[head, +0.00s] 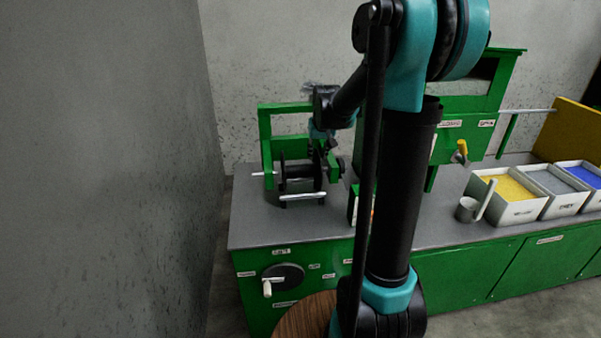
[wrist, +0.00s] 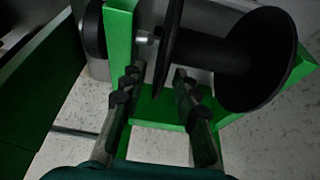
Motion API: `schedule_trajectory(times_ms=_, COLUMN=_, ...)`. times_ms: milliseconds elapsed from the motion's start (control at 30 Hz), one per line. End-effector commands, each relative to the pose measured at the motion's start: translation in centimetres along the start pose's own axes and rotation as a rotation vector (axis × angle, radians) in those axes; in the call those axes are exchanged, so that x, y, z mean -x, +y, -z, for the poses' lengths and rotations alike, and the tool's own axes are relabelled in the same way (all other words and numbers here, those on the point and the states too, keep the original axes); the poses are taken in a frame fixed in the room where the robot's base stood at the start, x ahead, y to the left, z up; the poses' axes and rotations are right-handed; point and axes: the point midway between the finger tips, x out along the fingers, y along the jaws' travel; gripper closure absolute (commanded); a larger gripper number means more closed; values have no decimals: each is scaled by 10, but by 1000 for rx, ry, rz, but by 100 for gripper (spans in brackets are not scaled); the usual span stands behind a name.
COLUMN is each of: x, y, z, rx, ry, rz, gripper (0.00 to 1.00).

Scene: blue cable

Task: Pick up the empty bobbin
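The empty bobbin (head: 299,185) is black, with two round flanges and a bare core. It sits in the green frame at the left end of the bench. In the wrist view the bobbin (wrist: 256,62) fills the upper right, beside a green upright. My gripper (wrist: 156,78) is open, its two fingers apart on either side of the near flange's edge. I cannot tell whether either finger touches it. In the head view my gripper (head: 322,140) is at the frame's upper right, partly hidden by my arm and the frame.
The green frame (head: 285,107) surrounds the bobbin closely. A thin metal rod (head: 303,196) lies in front. The bench top (head: 265,222) is clear at the front left.

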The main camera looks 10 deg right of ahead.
Motion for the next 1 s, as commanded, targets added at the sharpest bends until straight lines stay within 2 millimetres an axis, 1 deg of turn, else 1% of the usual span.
schedule_trajectory(times_ms=233, x=-2, y=0, z=0, rx=0, ry=0, rz=0, gripper=70)
schedule_trajectory(times_ms=267, x=-2, y=0, z=0, rx=0, ry=0, rz=0, gripper=71)
schedule_trajectory(times_ms=500, x=-2, y=0, z=0, rx=0, ry=0, rz=0, gripper=100)
schedule_trajectory(times_ms=1000, x=-2, y=0, z=0, rx=0, ry=0, rz=0, gripper=100)
